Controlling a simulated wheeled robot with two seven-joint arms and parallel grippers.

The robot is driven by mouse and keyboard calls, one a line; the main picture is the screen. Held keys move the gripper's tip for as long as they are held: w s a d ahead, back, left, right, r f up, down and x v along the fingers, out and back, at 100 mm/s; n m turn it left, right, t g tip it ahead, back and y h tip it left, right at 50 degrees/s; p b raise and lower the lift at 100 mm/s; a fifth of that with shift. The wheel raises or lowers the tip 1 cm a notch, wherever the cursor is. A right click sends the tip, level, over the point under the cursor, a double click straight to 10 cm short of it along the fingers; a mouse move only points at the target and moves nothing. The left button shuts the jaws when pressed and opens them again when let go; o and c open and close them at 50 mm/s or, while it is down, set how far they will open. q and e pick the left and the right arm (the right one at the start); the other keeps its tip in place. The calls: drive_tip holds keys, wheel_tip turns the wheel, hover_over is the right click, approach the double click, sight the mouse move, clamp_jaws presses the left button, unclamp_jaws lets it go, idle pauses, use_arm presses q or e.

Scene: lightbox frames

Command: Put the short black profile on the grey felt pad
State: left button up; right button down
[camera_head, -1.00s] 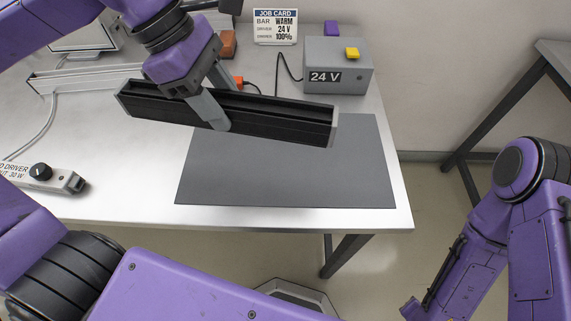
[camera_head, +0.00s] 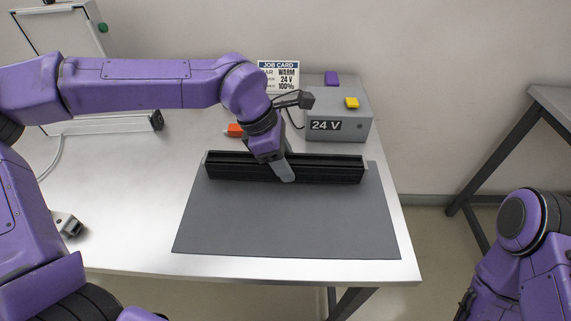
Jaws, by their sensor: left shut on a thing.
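The short black profile (camera_head: 332,171) lies level along the back part of the grey felt pad (camera_head: 285,222), its length running left to right. My left gripper (camera_head: 283,173) is shut on the profile near its middle, from above, with one finger showing on the near side. The far finger is hidden behind the profile. The profile is at or very close to the pad's surface; I cannot tell if it touches. My right arm shows at the lower right, with its gripper out of view.
A grey 24 V box (camera_head: 338,125) with a yellow button (camera_head: 351,103) stands behind the pad. A job card (camera_head: 285,77), an orange connector (camera_head: 235,130) and a purple block (camera_head: 331,78) are nearby. A pale profile (camera_head: 112,124) lies at left. The table's right edge is close.

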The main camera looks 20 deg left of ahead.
use_arm(q)
drive_tip(key=shift+f, duration=0.65)
drive_tip(key=shift+f, duration=0.1)
drive_tip(key=o, duration=1.3)
drive_tip(key=p+v, duration=0.1)
drive_tip(key=v, duration=1.1)
drive_tip(key=shift+s, duration=0.1)
